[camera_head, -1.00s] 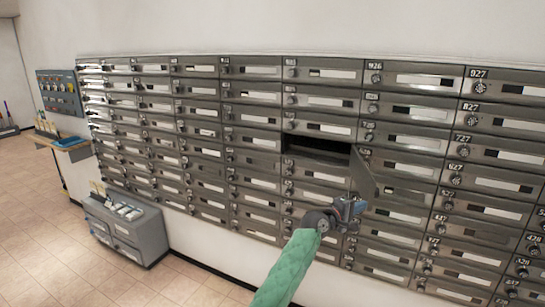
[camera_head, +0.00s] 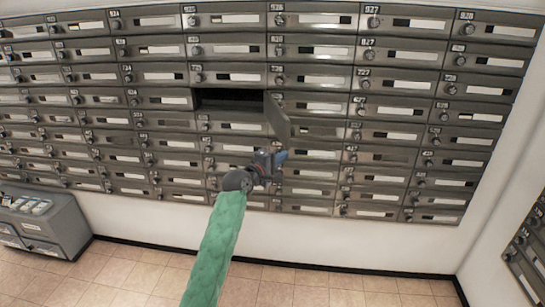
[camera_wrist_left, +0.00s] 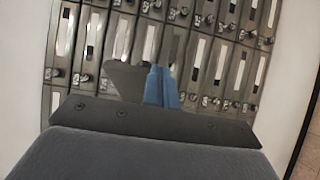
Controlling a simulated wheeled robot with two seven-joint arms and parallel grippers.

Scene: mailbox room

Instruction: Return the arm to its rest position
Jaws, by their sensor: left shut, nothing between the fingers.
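My left gripper (camera_head: 274,160) is in front of the mailbox wall, just below the open mailbox door (camera_head: 277,117). My green-sleeved left arm reaches up to it from the bottom of the head view. The gripper is shut and empty. Its blue fingers (camera_wrist_left: 162,86) show close together in the left wrist view, with the mailbox fronts behind them. The open mailbox (camera_head: 232,99) is a dark slot, its door swung outward on the right side. I cannot tell whether the gripper touches the door. My right gripper is not in view.
The grey mailbox wall (camera_head: 330,130) fills most of the head view. A grey cabinet (camera_head: 45,228) stands on the tiled floor at the left. A white side wall (camera_head: 500,190) with more mailboxes (camera_head: 530,245) is at the right. The floor (camera_head: 300,290) below the boxes is clear.

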